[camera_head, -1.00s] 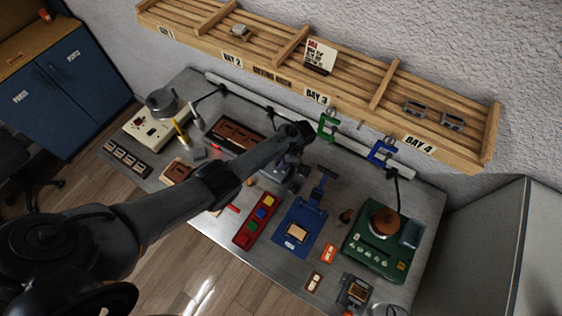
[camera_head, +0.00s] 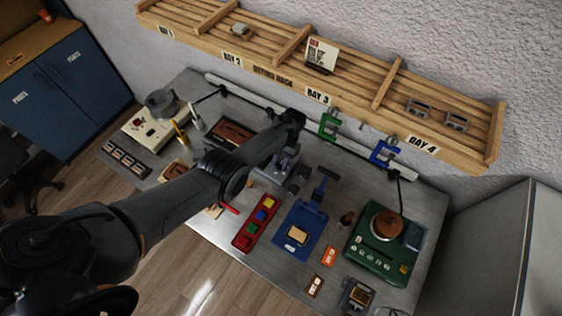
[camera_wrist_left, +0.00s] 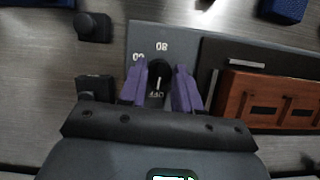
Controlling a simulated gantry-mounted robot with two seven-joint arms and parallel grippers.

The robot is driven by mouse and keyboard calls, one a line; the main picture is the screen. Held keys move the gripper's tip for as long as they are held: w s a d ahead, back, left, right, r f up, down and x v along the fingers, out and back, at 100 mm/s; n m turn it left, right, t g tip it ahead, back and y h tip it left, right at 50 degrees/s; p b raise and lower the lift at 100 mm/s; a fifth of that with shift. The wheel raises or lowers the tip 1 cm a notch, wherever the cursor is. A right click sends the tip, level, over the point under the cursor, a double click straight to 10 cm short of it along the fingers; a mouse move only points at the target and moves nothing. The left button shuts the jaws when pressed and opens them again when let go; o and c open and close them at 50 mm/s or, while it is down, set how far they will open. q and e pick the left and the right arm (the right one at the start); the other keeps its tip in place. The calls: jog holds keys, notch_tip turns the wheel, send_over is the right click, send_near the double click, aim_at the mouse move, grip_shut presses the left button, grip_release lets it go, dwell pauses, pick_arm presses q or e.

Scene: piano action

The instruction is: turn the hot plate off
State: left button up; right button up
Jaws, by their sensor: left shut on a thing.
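The hot plate (camera_head: 262,176) is a grey unit on the bench, mostly hidden under my left arm in the head view. Its grey dial panel (camera_wrist_left: 146,38) shows in the left wrist view with number marks and the word OFF. A black knob (camera_wrist_left: 159,73) sits on the panel; its white line runs up and down the picture, with OFF just below it. My left gripper (camera_wrist_left: 161,80) has purple fingers on either side of the knob and is shut on it. The gripper also shows in the head view (camera_head: 286,162). My right gripper is not in view.
A red tray with colored blocks (camera_head: 255,222), a blue fixture (camera_head: 300,228) and a green machine (camera_head: 383,245) stand to the right on the bench. A brown wooden piece (camera_wrist_left: 270,98) lies beside the dial panel. A wooden rack (camera_head: 320,75) runs along the wall behind.

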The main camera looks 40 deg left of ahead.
pick_arm(q)
jog(key=shift+n, duration=0.4)
jog(key=o, duration=1)
jog(key=shift+w+r, duration=0.15)
jog(key=shift+r, duration=0.15)
jog(key=v, duration=0.5)
jog(key=p+v, duration=0.1)
jog(key=v, duration=0.4)
jog(key=shift+a, duration=0.25)
